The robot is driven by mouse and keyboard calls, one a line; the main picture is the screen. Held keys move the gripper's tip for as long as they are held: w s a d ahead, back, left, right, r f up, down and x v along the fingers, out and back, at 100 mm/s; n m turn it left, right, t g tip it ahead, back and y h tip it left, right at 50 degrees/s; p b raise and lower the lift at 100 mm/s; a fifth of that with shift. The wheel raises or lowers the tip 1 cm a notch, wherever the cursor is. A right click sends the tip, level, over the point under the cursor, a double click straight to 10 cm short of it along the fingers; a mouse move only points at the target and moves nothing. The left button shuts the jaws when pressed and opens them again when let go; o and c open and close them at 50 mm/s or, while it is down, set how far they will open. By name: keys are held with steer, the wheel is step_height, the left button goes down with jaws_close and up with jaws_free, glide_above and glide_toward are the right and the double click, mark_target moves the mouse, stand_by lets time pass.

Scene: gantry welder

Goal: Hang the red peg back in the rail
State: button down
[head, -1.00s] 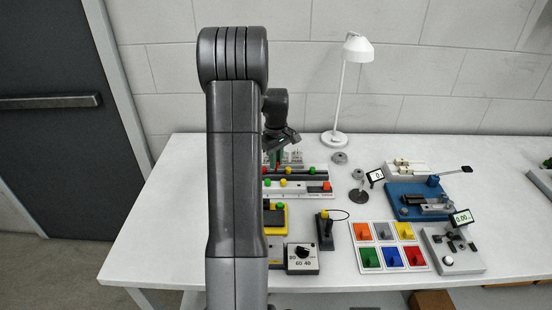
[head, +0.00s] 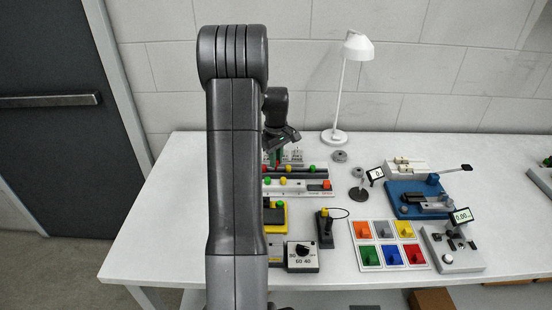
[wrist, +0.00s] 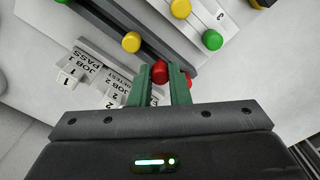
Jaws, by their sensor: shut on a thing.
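My gripper (wrist: 160,76) has green fingers, shut on a red peg; its round red head (wrist: 160,69) shows between the fingertips. More red (wrist: 187,79) shows beside the right finger, and I cannot tell whether it is part of the same peg. The dark rail (wrist: 106,22) runs diagonally just beyond the fingertips, with a yellow peg (wrist: 131,42) on it. Whether the red peg's lower end is in the rail is hidden. In the head view my gripper (head: 279,153) is small above the rail, mostly behind my arm.
A light strip with yellow (wrist: 181,8) and green (wrist: 213,40) knobs lies beyond the rail. White job tags (wrist: 88,66) stand left of my gripper. A white lamp (head: 338,100) stands behind. Coloured tiles (head: 388,246) and a blue fixture (head: 404,190) lie to the right.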

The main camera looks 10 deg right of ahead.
steer(key=shift+f+b, duration=0.65)
steer(key=shift+f, duration=0.5)
stand_by(0.4)
stand_by(0.5)
steer(key=c, duration=1.3)
jaws_free()
step_height(320, 180, up, 14)
steer(key=shift+f, duration=0.25)
